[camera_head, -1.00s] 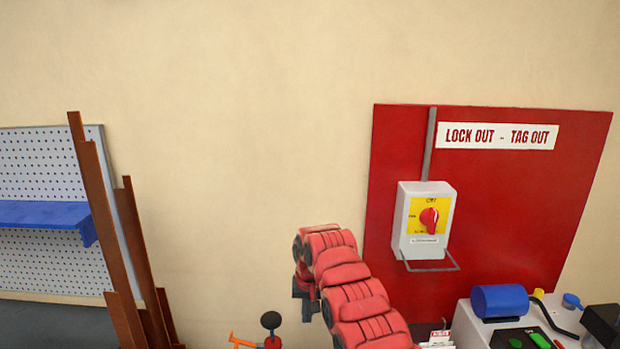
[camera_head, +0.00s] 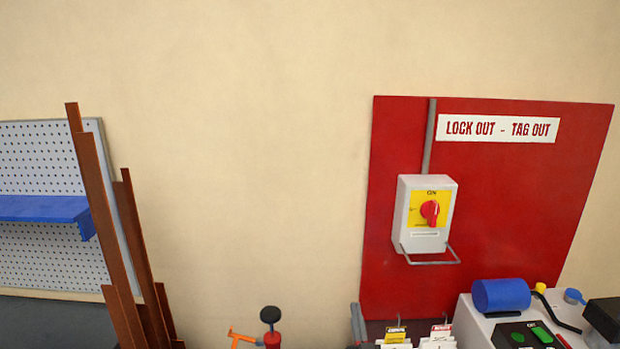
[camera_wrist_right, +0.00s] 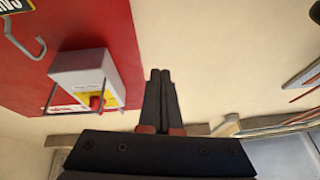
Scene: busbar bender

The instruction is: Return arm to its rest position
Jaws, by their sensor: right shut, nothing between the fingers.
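My right gripper (camera_wrist_right: 160,74) shows in the right wrist view with its two black fingers together and nothing between them. It points at the bare cream wall, to the right of the grey switch box (camera_wrist_right: 84,72) and clear of it. In the head view no arm or gripper shows. There the switch box (camera_head: 412,215) hangs on a red lock out board (camera_head: 520,205), with a red knob (camera_head: 430,212) on a yellow plate. My left gripper is out of view.
Brown bars (camera_head: 105,210) lean by a pegboard (camera_head: 40,155) with a blue shelf (camera_head: 40,208) at the left. A machine with a blue cylinder (camera_head: 501,295) stands at lower right, with tags (camera_head: 396,336) beside it. The wall between is clear.

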